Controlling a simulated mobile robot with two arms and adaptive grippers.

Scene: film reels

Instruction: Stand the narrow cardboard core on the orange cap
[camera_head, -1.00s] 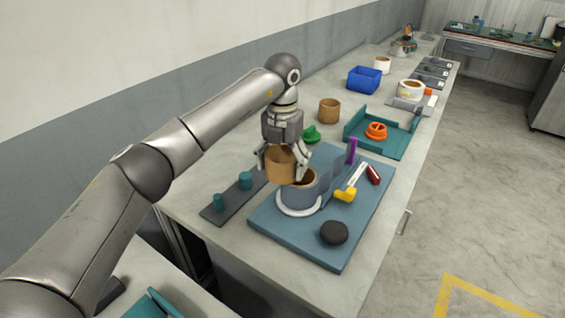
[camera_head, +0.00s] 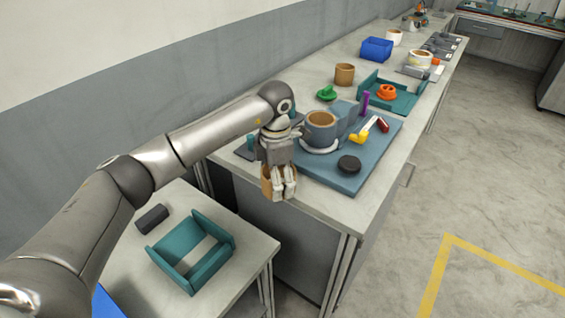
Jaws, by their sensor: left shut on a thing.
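My left gripper (camera_head: 282,188) is shut on a brown cardboard core (camera_head: 266,181), near the front left corner of the long bench. The fingers hide much of the core. I cannot tell from its visible part how narrow it is. The orange cap (camera_head: 387,92) is a ring-shaped piece at the teal tray (camera_head: 404,107) farther back on the bench, well apart from the gripper. Another cardboard core (camera_head: 344,74) stands upright on the bench left of that tray. My right gripper is not in view.
A blue mat (camera_head: 352,178) holds a blue-grey round holder (camera_head: 321,133) with a brown core inside, a black knob (camera_head: 349,164), and yellow and red pieces. A green cap (camera_head: 327,93) sits behind. A low side table (camera_head: 185,200) bears a teal open frame (camera_head: 190,283).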

